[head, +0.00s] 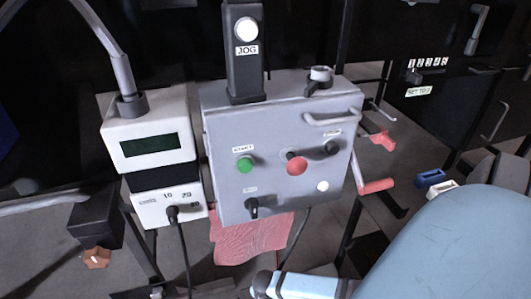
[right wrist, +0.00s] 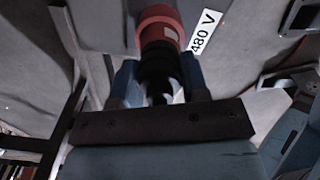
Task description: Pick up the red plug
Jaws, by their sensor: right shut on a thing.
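The red plug (right wrist: 158,27) is in the right wrist view, at top centre. It has a red collar and a ribbed black body. My right gripper (right wrist: 159,82) has its blue fingers on both sides of the black body and is shut on it. The plug's red end points up the picture against a grey surface, beside a "480 V" label (right wrist: 205,32). I cannot tell whether it sits in a socket. The head view shows neither the plug nor the right fingers. My left gripper is in neither view.
In the head view a grey control box (head: 226,190) has a green button (head: 244,165) and a red knob (head: 296,165). A white meter (head: 150,135) with a plugged-in black cable (head: 183,250) stands left of it. A red cloth (head: 240,238) hangs below the box.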

